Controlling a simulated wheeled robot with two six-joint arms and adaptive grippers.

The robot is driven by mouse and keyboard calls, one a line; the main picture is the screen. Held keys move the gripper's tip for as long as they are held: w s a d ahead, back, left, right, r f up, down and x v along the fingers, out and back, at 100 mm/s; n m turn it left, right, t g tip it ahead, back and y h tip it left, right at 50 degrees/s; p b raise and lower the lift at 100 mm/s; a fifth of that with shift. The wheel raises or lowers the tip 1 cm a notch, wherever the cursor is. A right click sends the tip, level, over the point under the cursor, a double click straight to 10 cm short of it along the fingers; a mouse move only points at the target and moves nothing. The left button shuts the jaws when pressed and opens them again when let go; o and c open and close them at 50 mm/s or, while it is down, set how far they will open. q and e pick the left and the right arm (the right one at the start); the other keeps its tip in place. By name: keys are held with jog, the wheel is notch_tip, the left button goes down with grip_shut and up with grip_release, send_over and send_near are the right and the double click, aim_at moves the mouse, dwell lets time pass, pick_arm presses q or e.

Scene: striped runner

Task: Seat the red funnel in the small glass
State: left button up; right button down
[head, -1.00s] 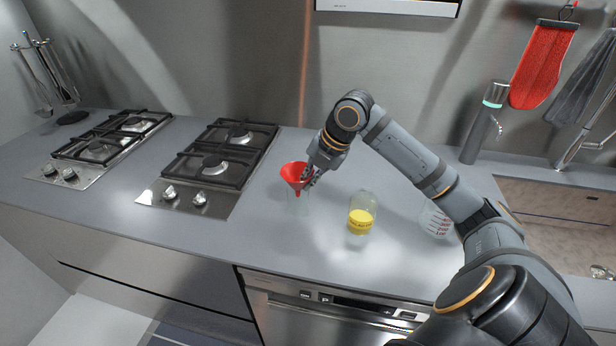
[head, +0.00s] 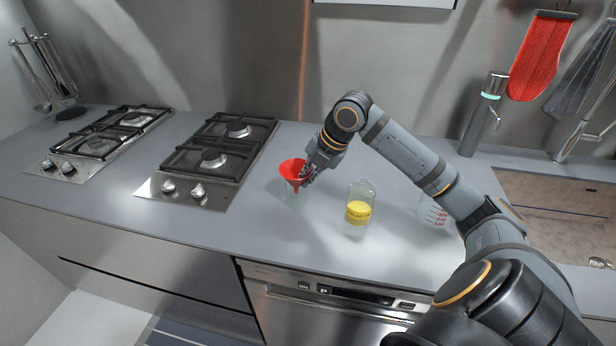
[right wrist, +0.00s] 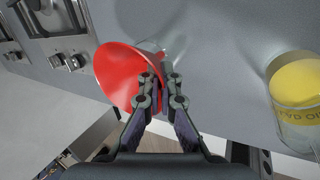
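The red funnel (head: 292,170) is over the counter to the right of the hobs, wide mouth up and a little tilted in the head view. My right gripper (head: 307,175) is shut on its side. In the right wrist view the fingers (right wrist: 162,90) are close together against the funnel (right wrist: 125,75). The small glass (head: 289,191) is a faint clear shape under the funnel; its edge also shows faintly behind the funnel in the right wrist view (right wrist: 174,48). I cannot tell whether the spout is inside it. My left gripper is not in view.
A clear jar with yellow contents (head: 358,213) stands right of the funnel, and also shows in the right wrist view (right wrist: 296,82). A measuring cup with red marks (head: 434,214) is partly behind my right arm. Hobs (head: 212,158) lie left. The counter front is clear.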

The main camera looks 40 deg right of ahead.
jog(key=shift+s+a+f+g, duration=0.15)
jog(key=shift+s+f, duration=0.15)
jog(key=shift+f, duration=0.35)
jog(key=shift+s+a+f+g, duration=0.15)
jog(key=shift+s+f, duration=0.1)
jog(key=shift+f, duration=0.4)
jog(key=c, duration=1.9)
grip_release()
jog(key=shift+d, duration=0.15)
jog(key=shift+o, duration=1.3)
jog(key=shift+w+f, duration=0.15)
jog(key=shift+w, duration=0.05)
jog(key=shift+o, duration=1)
jog(key=shift+w+d+f, duration=0.1)
jog(key=shift+w+f, duration=0.05)
jog(key=shift+w, duration=0.35)
jog(key=o, duration=0.9)
jog(key=shift+w+d, duration=0.2)
jog(key=shift+d, duration=0.05)
jog(key=shift+c, duration=0.2)
jog(key=shift+a+r, duration=0.15)
jog(key=shift+r, duration=0.15)
